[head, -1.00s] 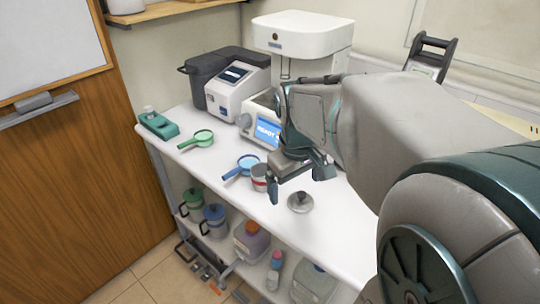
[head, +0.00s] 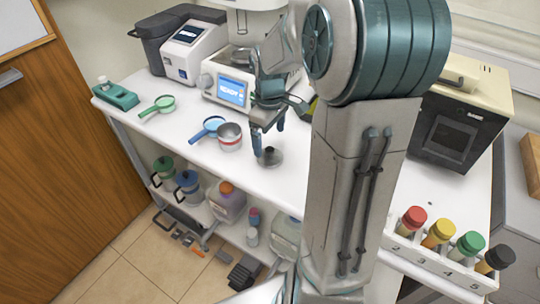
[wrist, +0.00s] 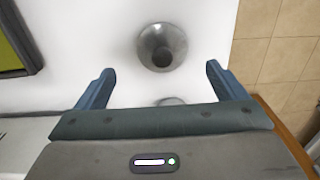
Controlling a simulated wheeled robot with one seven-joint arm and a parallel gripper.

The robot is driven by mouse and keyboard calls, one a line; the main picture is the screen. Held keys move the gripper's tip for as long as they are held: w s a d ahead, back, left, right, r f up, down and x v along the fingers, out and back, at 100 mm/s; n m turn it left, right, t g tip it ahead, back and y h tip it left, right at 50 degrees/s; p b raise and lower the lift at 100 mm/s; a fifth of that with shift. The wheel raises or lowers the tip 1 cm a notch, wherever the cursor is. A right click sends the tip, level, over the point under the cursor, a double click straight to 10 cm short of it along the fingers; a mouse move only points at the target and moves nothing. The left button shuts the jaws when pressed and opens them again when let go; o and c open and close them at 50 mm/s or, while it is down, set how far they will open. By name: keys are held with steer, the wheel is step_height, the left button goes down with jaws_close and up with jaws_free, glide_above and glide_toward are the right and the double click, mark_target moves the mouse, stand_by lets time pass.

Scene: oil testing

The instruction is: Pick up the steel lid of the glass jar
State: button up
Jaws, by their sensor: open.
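The steel lid (head: 273,158), a shallow round disc with a dark knob, lies knob-up on the white table. It also shows in the wrist view (wrist: 145,50), just beyond the fingertips and between their lines. The glass jar (head: 230,138), round with a red band, stands open to the left of the lid. My gripper (head: 268,138) is open and empty, pointing down close above the lid.
A blue-handled strainer (head: 213,124) and a green one (head: 163,103) lie left of the jar. A device with a blue screen (head: 232,92) stands behind. A rack of capped tubes (head: 400,240) is at right. The table's front edge runs close to the lid.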

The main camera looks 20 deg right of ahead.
mark_target(269, 148)
steer(key=shift+s+a+f, duration=0.1)
steer(key=shift+f, duration=2.6)
steer(key=c, duration=1.1)
